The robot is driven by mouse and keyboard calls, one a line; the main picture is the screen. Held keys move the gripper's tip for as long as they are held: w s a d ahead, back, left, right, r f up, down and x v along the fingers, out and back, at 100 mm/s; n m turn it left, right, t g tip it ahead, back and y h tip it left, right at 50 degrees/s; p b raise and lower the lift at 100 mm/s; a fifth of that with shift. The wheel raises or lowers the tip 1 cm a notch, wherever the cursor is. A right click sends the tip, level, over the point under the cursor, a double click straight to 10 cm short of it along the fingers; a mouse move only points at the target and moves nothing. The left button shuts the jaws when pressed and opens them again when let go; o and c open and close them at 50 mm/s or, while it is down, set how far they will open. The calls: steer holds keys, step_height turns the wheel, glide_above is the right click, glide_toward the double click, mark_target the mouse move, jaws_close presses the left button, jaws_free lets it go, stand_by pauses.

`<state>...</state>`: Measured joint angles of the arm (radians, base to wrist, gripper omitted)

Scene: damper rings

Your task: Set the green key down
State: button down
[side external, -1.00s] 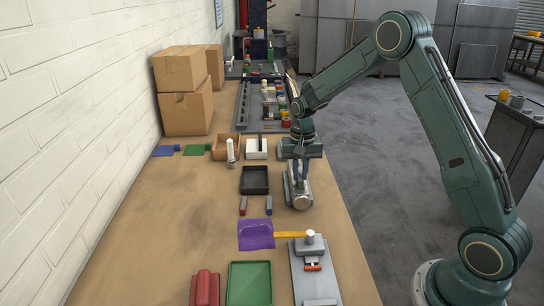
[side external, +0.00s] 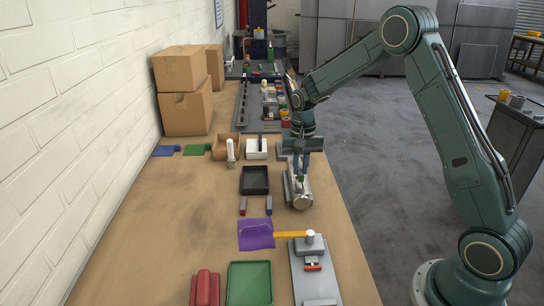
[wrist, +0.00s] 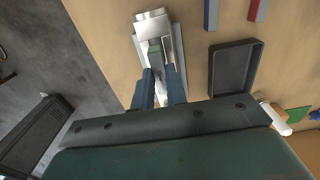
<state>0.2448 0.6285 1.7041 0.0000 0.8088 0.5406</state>
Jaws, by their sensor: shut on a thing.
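My gripper (side external: 301,174) points down over a silver metal cylinder (side external: 300,200) that lies on a grey base at the right edge of the bench. Its fingers (wrist: 162,78) are shut on the green key (wrist: 154,46), a small green block that also shows just below the fingertips in the side view (side external: 301,178). In the wrist view the key is over the metal cylinder (wrist: 152,25). I cannot tell whether it touches the cylinder. The fingers hide part of the key and of the metal behind it.
A purple cloth (side external: 248,243), a green tray (side external: 236,295) and a grey fixture (side external: 299,275) are nearer. Bench space at left is clear.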

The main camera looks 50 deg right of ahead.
steer(key=shift+w, duration=0.1)
steer(key=shift+w+a, duration=0.1)
steer(key=shift+w, duration=0.75)
steer(key=w+a, duration=0.3)
steer(key=w, duration=1)
steer(key=shift+w+a+f, duration=0.25)
steer(key=shift+w+f, duration=0.05)
steer(key=shift+f, duration=0.1)
steer(key=shift+f, duration=0.15)
steer(key=shift+f, duration=2.35)
steer(key=shift+f, duration=0.25)
steer(key=shift+f, duration=0.4)
